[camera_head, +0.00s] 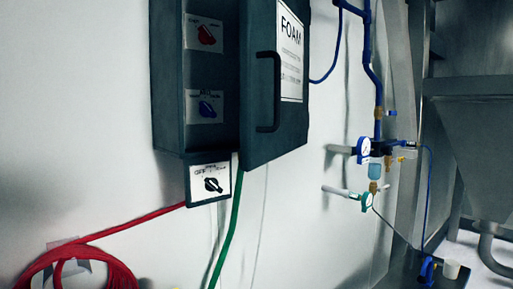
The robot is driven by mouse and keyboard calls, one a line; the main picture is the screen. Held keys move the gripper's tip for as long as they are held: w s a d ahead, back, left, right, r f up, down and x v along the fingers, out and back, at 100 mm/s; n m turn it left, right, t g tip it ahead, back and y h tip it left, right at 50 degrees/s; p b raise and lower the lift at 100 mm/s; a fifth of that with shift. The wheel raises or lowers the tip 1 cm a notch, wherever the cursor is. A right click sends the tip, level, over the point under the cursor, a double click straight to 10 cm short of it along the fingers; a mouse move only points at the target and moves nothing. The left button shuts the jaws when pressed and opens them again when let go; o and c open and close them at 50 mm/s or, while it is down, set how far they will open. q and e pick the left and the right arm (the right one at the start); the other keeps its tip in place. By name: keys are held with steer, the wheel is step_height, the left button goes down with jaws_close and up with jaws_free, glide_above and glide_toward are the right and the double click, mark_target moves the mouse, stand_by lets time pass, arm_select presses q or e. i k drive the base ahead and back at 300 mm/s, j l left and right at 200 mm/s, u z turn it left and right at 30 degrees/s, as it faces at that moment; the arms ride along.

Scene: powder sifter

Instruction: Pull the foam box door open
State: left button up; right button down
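The dark grey foam box (168,95) is mounted on the white wall in the upper left-middle of the head view. Its top is cut off by the frame. Its door (255,135) carries a white label (290,50) reading "FOAM" and a vertical black handle (268,92). Neither of my grippers is in view, and nothing touches the handle.
Red (204,34), blue (206,107) and black (212,184) knobs sit left of the door. A coiled red hose (85,262) hangs at lower left, and a green hose (228,225) runs below the box. Blue pipes with gauges (364,146) and metal equipment (475,130) stand right.

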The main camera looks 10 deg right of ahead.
mark_target(274, 49)
steer(key=k+j+z, duration=0.1)
steer(key=j, duration=0.25)
steer(key=k+j+z, duration=0.1)
steer(key=j, duration=0.3)
steer(key=k+j+z, duration=0.1)
steer(key=j, duration=0.25)
steer(key=k, duration=0.1)
